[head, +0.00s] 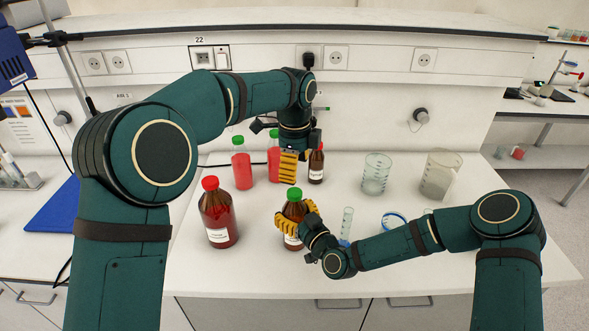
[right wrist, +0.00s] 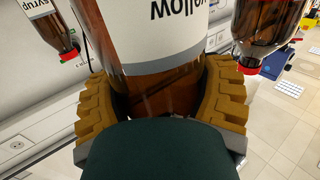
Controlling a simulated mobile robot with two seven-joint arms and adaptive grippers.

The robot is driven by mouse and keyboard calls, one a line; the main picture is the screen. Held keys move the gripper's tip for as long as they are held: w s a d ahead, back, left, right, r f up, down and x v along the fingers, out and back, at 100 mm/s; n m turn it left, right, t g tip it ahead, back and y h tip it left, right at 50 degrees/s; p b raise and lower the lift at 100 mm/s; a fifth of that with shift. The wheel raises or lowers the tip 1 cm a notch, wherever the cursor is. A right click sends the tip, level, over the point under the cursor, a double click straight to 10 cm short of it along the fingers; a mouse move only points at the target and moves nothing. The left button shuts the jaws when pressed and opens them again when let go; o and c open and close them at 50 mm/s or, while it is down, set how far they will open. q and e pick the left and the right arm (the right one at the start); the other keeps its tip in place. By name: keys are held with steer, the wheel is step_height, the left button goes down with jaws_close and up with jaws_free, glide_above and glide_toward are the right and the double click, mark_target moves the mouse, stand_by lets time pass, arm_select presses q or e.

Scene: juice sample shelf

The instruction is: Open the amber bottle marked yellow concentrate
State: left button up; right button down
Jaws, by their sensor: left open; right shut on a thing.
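An amber bottle with a green cap (head: 294,193) stands on the white bench. In the right wrist view its label on the amber bottle (right wrist: 165,35) appears upside down and ends in what reads as "yellow". My right gripper (head: 297,218) is shut around this bottle's body; its yellow fingers also show on both sides in the right wrist view (right wrist: 160,105). My left gripper (head: 288,168) points down, open, just above and behind the green cap in the head view, apart from it. Its fingers overlap from this angle, so its gap is hidden.
A larger amber bottle with a red cap (head: 218,215) stands to the left. Red-liquid bottles with green caps (head: 241,165) and a small amber bottle (head: 316,165) stand behind. Beakers (head: 376,175), (head: 440,176) are at the right, with a small cylinder (head: 346,222) near my right arm.

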mark_target(295, 192)
arm_select(q)
steer(key=m, duration=0.7)
steer(key=shift+m, duration=0.3)
steer(key=m, duration=0.6)
steer(key=shift+m, duration=0.3)
steer(key=shift+f, duration=4)
jaws_close()
